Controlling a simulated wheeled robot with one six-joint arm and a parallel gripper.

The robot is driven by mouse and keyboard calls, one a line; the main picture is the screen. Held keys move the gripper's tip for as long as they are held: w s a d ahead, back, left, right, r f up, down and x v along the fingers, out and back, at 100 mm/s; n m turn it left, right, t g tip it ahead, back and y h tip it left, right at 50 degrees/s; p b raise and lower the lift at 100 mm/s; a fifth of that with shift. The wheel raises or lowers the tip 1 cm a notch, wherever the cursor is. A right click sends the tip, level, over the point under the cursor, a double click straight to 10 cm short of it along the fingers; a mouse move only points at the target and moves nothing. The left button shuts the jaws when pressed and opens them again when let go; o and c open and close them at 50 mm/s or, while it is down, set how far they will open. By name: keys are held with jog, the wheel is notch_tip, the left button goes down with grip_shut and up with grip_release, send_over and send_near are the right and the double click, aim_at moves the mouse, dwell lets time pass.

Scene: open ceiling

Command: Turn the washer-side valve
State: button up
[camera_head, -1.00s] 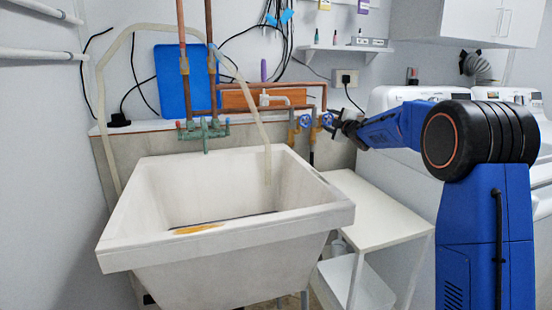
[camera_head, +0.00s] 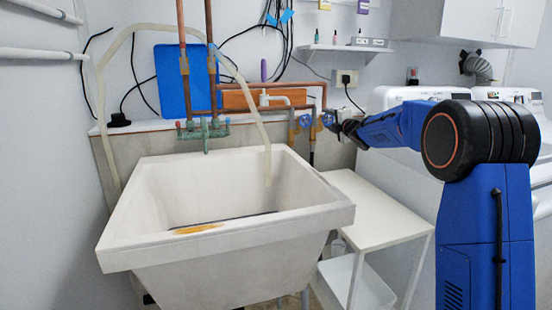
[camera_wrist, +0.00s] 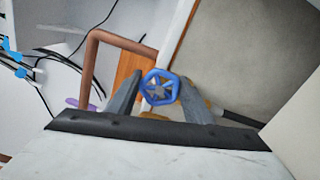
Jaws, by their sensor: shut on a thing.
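Two blue valve handles sit on the copper pipes right of the sink. The washer-side valve (camera_head: 327,119) is the right one, and the other valve (camera_head: 305,121) is just left of it. My gripper (camera_head: 335,122) reaches the washer-side valve from the right. In the wrist view the blue round handle of this valve (camera_wrist: 160,88) lies between my gripper's two fingers (camera_wrist: 162,78). The fingers are shut on its sides. The valve's stem and body are mostly hidden behind the handle and fingers.
A white utility sink (camera_head: 225,230) stands left of my arm. A white side table (camera_head: 375,215) is below the gripper. White washers (camera_head: 420,95) stand at the right. Copper pipes (camera_head: 290,84) and an orange board (camera_head: 250,99) are close behind the valves.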

dwell(0.3)
jog(key=shift+n, duration=1.9)
jog(key=shift+n, duration=1.7)
jog(key=shift+r+n, duration=0.1)
jog(key=shift+n, duration=1.6)
jog(key=shift+a, duration=0.1)
